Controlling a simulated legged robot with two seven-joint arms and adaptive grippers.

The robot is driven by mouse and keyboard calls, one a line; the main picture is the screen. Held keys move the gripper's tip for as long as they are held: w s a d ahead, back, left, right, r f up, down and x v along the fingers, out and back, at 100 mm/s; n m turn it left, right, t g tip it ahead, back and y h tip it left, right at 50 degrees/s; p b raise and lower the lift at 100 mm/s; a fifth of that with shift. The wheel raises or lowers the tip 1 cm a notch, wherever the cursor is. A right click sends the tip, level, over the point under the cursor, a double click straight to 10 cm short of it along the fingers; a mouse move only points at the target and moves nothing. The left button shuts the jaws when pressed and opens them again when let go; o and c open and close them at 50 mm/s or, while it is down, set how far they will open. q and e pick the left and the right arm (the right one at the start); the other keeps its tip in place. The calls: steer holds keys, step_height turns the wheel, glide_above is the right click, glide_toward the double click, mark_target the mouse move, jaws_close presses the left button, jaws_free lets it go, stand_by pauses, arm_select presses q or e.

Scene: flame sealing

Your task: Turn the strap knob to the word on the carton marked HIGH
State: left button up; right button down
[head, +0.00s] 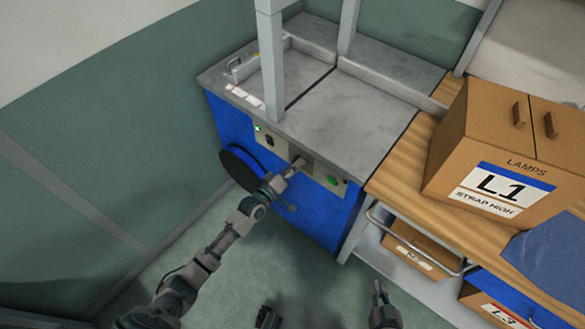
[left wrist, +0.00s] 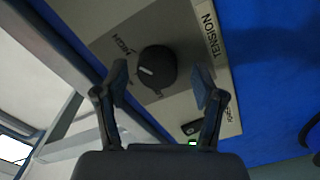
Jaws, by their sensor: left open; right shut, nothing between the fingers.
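The strap knob (left wrist: 157,62) is round and black with a short white mark, on a grey plate lettered TENSION (left wrist: 210,32). The word HIGH (left wrist: 126,45) is printed beside it; other lettering is too dark to read. The white mark points toward the lower left in the left wrist view, not clearly at HIGH. My left gripper (left wrist: 160,82) is open, its fingers on either side of the knob; contact cannot be told. The carton (head: 490,125) reads LAMPS, L1, STRAP HIGH. My right gripper (head: 379,291) is shut and empty, low and away from the machine.
The blue strapping machine (head: 340,215) has a grey top (head: 365,108), upright posts and a green button (head: 332,180) right of my left gripper. A black reel (head: 238,168) is on its front. A wooden bench (head: 405,180) stands right, with boxes below and a blue cloth.

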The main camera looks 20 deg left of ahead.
arm_select(q)
steer(key=v, duration=1.2)
arm_select(e)
steer(key=shift+a, duration=0.1)
arm_select(q)
steer(key=shift+f, duration=0.1)
